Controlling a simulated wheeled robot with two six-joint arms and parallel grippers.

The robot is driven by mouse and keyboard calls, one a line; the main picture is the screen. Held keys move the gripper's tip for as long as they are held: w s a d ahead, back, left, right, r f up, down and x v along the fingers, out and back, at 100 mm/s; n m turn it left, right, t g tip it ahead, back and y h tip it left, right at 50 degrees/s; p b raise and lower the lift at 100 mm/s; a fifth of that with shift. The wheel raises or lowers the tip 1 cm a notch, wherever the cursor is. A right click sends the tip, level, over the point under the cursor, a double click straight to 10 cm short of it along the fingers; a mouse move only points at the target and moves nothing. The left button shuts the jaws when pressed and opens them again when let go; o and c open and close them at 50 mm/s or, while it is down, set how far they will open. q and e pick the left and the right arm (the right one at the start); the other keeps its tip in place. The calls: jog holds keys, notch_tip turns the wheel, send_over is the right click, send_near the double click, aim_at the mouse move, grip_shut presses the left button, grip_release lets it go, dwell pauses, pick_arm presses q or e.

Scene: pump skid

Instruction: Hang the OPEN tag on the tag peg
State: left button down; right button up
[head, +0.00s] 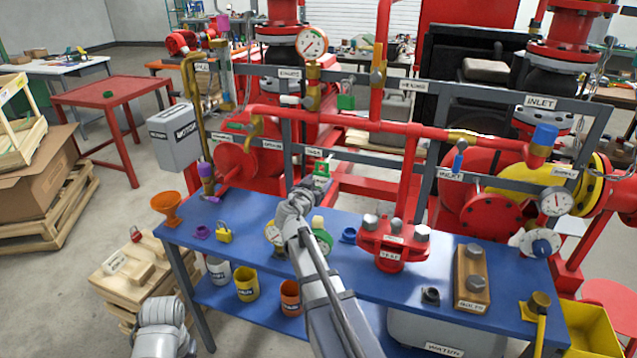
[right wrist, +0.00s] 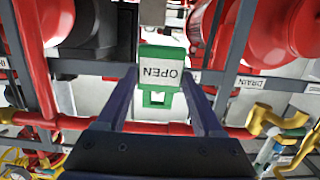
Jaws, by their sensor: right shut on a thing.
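The green OPEN tag (head: 321,170) is in front of the grey pipe frame, just below a small white label (head: 314,152). In the right wrist view the tag (right wrist: 160,72) has a white face with upside-down lettering and a square slot at its lower end. My right gripper (right wrist: 160,80) is shut on the tag, one dark finger at each side. In the head view this gripper (head: 315,183) is small and partly hidden by its own arm. I cannot make out the tag peg clearly. My left gripper is not in view; only a grey part of that arm shows at bottom left.
The blue bench (head: 400,290) below holds an orange funnel (head: 168,205), a yellow padlock (head: 223,232), a red valve body (head: 392,240) and a bolt block (head: 472,275). Red pipes and the grey frame (head: 470,97) stand close around the right gripper.

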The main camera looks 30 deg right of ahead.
aim_at(320, 178)
jog(key=shift+w+d, duration=0.1)
jog(key=shift+x, duration=1.6)
jog(key=shift+w+d+f+b, duration=0.15)
jog(key=shift+f+b, duration=0.1)
jog(key=shift+b, duration=0.25)
jog(key=o, duration=1.4)
jog(key=p+v, duration=0.1)
jog(key=v, duration=0.7)
jog(key=shift+f, duration=0.1)
